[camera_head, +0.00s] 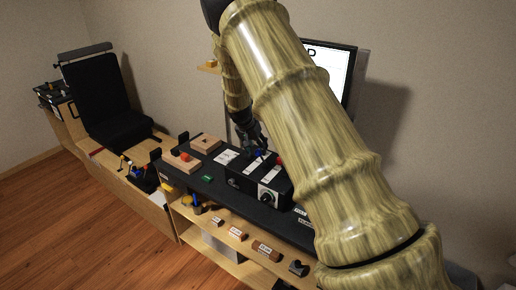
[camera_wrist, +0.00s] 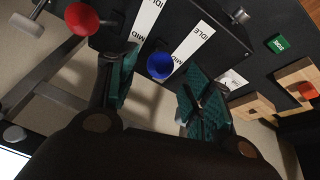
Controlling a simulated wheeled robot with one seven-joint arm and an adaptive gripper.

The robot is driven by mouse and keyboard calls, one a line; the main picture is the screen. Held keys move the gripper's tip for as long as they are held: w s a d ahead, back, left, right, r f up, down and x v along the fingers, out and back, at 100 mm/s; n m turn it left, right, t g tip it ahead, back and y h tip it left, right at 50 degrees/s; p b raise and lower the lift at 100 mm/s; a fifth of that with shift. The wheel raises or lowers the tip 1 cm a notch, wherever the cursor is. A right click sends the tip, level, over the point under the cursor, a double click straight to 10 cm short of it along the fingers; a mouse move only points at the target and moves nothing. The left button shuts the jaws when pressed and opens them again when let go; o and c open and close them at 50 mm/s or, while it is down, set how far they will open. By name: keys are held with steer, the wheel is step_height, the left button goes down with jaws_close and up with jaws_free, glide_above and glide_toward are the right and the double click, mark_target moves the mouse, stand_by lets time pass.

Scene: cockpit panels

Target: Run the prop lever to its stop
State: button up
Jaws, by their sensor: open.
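The blue lever knob (camera_wrist: 160,66), which I take to be the prop lever, shows in the wrist view between the two teal fingers of my gripper (camera_wrist: 160,80). My gripper is open, with a gap visible on both sides of the knob. A white strip marked IDLE and MID (camera_wrist: 196,41) lies beside the knob. In the head view my gripper (camera_head: 250,137) is low over the black lever box (camera_head: 246,182), and the blue knob (camera_head: 259,153) shows just below it. The lever's shaft is mostly hidden.
A red knob (camera_wrist: 82,18) on a grey shaft stands left of the blue one in the wrist view, close to the left finger. Wooden blocks (camera_head: 206,143) and a green label (camera_head: 208,178) are on the black panel. A screen (camera_head: 345,70) stands behind my arm.

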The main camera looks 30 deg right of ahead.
mark_target(262, 159)
steer(key=shift+p+x, duration=0.4)
steer(key=shift+x, duration=1)
jaws_close()
